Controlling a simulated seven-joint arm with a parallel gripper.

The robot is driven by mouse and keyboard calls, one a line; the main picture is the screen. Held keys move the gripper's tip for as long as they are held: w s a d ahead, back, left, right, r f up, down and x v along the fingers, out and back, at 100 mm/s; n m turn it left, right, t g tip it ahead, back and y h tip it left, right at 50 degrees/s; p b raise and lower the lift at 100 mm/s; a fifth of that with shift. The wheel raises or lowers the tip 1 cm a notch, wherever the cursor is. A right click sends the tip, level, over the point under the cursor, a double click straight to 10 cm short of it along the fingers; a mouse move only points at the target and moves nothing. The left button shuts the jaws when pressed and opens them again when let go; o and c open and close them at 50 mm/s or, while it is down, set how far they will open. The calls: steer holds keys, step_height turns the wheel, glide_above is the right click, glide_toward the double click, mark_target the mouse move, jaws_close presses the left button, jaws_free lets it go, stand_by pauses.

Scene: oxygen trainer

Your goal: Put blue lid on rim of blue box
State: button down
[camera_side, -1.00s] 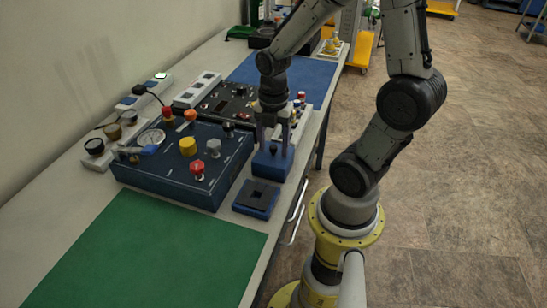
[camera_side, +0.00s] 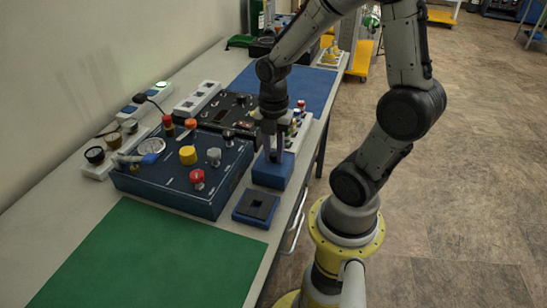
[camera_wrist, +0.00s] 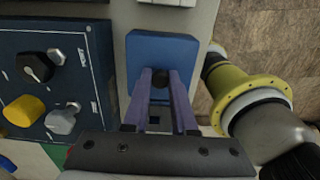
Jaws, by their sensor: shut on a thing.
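The blue lid (camera_side: 270,174) is a blue block with a small black knob on top, on the bench's right edge in the side view. In the wrist view the lid (camera_wrist: 160,48) lies beneath my fingers. My gripper (camera_side: 273,158) points down over it. Its fingertips (camera_wrist: 160,82) are shut on the black knob (camera_wrist: 160,76). The lid looks level and low at the bench; I cannot tell whether it touches what is below. The low blue piece with a dark square opening (camera_side: 242,215), seemingly the blue box, sits just in front of it, apart from it.
A large blue control panel (camera_side: 165,185) with knobs stands close to the left of the lid. A black panel (camera_side: 228,108) stands behind. A green mat (camera_side: 130,255) lies clear in front. The bench edge and my arm's base are close on the right.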

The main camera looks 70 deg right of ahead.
mark_target(274, 154)
step_height(274, 154, up, 9)
steer(key=shift+f, duration=0.2)
steer(key=shift+r, duration=0.35)
steer(key=a+r, duration=0.2)
steer(key=a, duration=1)
steer(key=shift+f, duration=0.15)
steer(key=shift+f, duration=2.45)
steer(key=shift+f, duration=0.65)
steer(key=shift+f, duration=0.35)
